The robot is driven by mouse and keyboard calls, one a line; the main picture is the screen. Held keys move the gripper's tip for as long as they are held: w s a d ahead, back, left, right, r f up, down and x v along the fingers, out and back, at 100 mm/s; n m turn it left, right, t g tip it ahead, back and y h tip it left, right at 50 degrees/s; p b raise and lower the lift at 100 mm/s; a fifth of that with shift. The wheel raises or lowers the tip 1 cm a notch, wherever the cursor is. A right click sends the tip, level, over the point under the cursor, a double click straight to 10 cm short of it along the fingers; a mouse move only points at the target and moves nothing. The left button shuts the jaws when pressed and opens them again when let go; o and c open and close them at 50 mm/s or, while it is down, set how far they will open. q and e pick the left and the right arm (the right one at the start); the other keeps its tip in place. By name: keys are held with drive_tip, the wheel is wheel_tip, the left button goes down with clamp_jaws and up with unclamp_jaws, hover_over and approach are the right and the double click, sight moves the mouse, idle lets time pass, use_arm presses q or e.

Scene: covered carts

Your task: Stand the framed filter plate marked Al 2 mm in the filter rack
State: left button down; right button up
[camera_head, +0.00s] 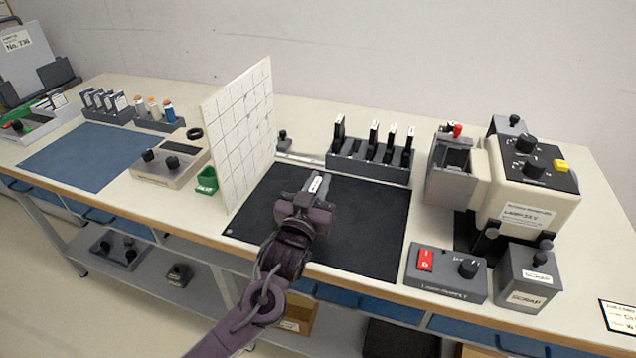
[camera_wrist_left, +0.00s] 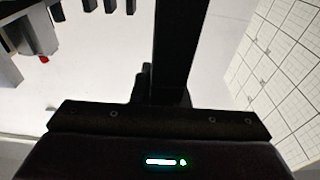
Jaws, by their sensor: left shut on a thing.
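My left gripper (camera_head: 312,192) is shut on a dark framed filter plate (camera_head: 316,184) with a small white label, too small to read. It holds the plate above the black mat, in front of the rack. In the left wrist view the plate (camera_wrist_left: 179,45) is a dark upright bar rising from the jaws. The grey filter rack (camera_head: 365,170) stands behind the mat. Several dark plates with white top labels stand in it, with a wider gap between the leftmost plate (camera_head: 338,135) and the others. The held plate is apart from the rack. My right gripper is not in view.
A white gridded panel (camera_head: 240,130) stands upright left of the black mat (camera_head: 375,225). A lamp unit (camera_head: 530,185), a grey holder (camera_head: 450,180) and a switch box (camera_head: 446,275) stand at the right. The mat around the gripper is clear.

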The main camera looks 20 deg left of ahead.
use_arm(q)
drive_tip(key=shift+f, duration=0.1)
drive_tip(key=c, duration=1.7)
unclamp_jaws()
drive_tip(key=shift+c, duration=0.2)
drive_tip(key=o, duration=0.3)
drive_tip(key=shift+o, duration=0.2)
